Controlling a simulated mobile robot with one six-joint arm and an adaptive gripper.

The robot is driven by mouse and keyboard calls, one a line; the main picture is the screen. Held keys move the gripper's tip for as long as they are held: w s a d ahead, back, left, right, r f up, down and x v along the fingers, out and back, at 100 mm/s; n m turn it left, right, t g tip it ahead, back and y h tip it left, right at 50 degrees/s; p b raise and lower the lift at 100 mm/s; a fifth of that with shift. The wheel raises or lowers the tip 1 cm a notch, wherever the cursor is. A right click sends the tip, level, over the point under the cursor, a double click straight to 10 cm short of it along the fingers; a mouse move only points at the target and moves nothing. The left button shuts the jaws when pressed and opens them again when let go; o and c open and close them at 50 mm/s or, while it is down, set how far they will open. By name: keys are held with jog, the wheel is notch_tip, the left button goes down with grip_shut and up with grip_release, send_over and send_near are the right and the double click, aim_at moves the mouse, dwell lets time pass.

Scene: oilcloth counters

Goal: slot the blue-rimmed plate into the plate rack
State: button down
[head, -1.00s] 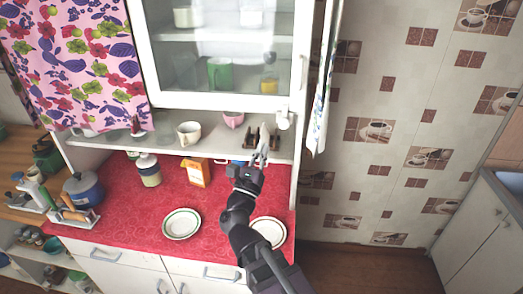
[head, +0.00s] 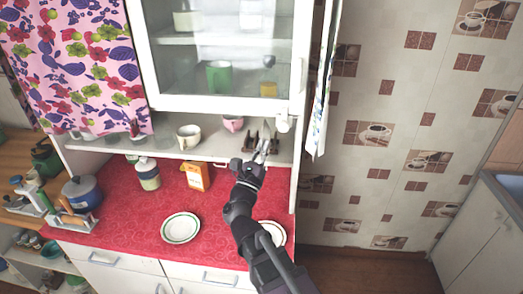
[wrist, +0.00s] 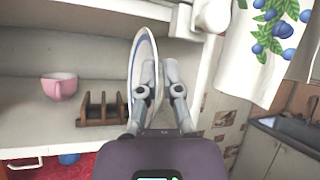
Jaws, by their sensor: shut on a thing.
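The blue-rimmed plate (wrist: 139,62) stands upright, nearly edge-on, in the wrist view. My gripper (wrist: 162,88) is shut on it, with the plate by the left finger. In the head view my gripper (head: 262,157) reaches to the shelf above the red counter. The wooden plate rack (wrist: 103,112) stands on that shelf, directly left of the plate in the wrist view. The plate hides the rack's right end, so I cannot tell whether its lower edge is in a slot. The rack also shows behind my gripper in the head view (head: 249,142).
The cabinet door (head: 222,60) hangs above, and a towel (head: 321,110) is at right. Two plates lie on the counter, one green-rimmed (head: 181,228), one partly hidden (head: 277,232).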

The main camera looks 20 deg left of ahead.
jog(key=shift+w+a+f+b, duration=0.15)
jog(key=shift+w+a, duration=0.3)
jog(key=shift+w, duration=1.35)
jog(key=shift+w+a+f+b, duration=0.15)
jog(key=shift+w+a, duration=0.3)
jog(key=shift+w, duration=1.4)
jog(key=shift+w+a+f+b, duration=0.15)
jog(key=shift+w+a, duration=0.3)
jog(key=shift+w, duration=1.35)
jog(key=shift+s+f+b, duration=0.1)
jog(key=shift+f+b, duration=0.5)
jog(key=shift+f, duration=0.05)
jog(key=c, duration=0.7)
grip_release()
jog(key=shift+r, duration=0.15)
jog(key=shift+r+p, duration=0.65)
jog(key=shift+p, duration=0.15)
jog(key=s+d, duration=0.1)
jog(key=s, duration=0.4)
jog(key=s+d, duration=0.1)
jog(key=s, duration=0.3)
jog(key=s+d+r+p, duration=0.1)
jog(key=s, duration=0.4)
jog(key=shift+s+d, duration=0.3)
jog(key=shift+d, duration=0.05)
